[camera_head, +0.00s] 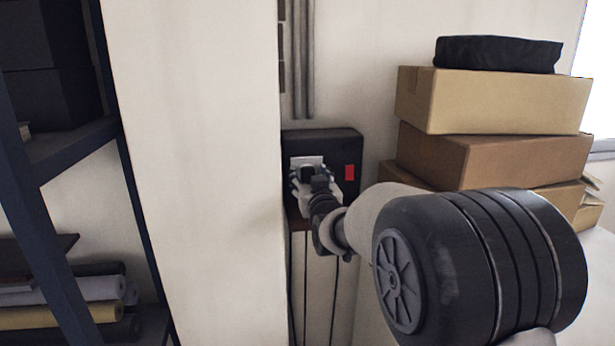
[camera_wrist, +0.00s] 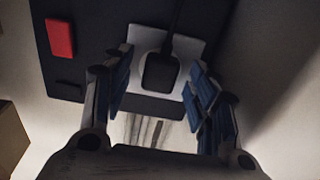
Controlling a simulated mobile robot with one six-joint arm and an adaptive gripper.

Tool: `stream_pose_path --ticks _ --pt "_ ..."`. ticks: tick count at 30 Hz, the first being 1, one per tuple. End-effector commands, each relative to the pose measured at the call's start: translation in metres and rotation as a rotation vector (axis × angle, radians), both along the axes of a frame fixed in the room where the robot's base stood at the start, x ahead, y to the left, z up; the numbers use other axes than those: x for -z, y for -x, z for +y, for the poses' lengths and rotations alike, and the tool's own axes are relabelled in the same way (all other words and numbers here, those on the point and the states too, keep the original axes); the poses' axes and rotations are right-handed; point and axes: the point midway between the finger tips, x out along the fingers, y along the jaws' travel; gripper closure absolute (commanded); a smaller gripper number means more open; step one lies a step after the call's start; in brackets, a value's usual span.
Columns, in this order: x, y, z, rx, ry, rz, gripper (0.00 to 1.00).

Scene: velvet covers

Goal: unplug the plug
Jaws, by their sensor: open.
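The black plug (camera_wrist: 160,74) sits in a white socket plate (camera_wrist: 188,47) in the wrist view, with its dark cord running up from it. The plate is on a black panel (camera_head: 339,148) on the wall. My gripper (camera_wrist: 158,88) is open, with one blue-padded finger on each side of the plug and a gap on both sides. In the head view my gripper (camera_head: 312,186) is in front of the socket. The plug is small and partly hidden there.
A red rectangle (camera_head: 350,172) is on the black panel beside the socket. A pale wall column (camera_head: 200,160) stands close to the left. Stacked cardboard boxes (camera_head: 490,152) stand to the right. A dark shelf (camera_head: 75,150) is at the far left.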

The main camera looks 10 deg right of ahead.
Motion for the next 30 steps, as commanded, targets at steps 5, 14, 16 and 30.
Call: stream_pose_path --ticks 5,14,16,30 --pt "0.001 0.0001 0.0 0.0 0.0 -0.001 0.47" --pt "-0.0002 0.0001 0.0 0.0 0.0 -0.001 0.47" --pt "-0.0002 0.0001 0.0 0.0 0.0 -0.001 0.47" --pt "0.0001 0.0 0.0 0.0 0.0 0.0 0.76"
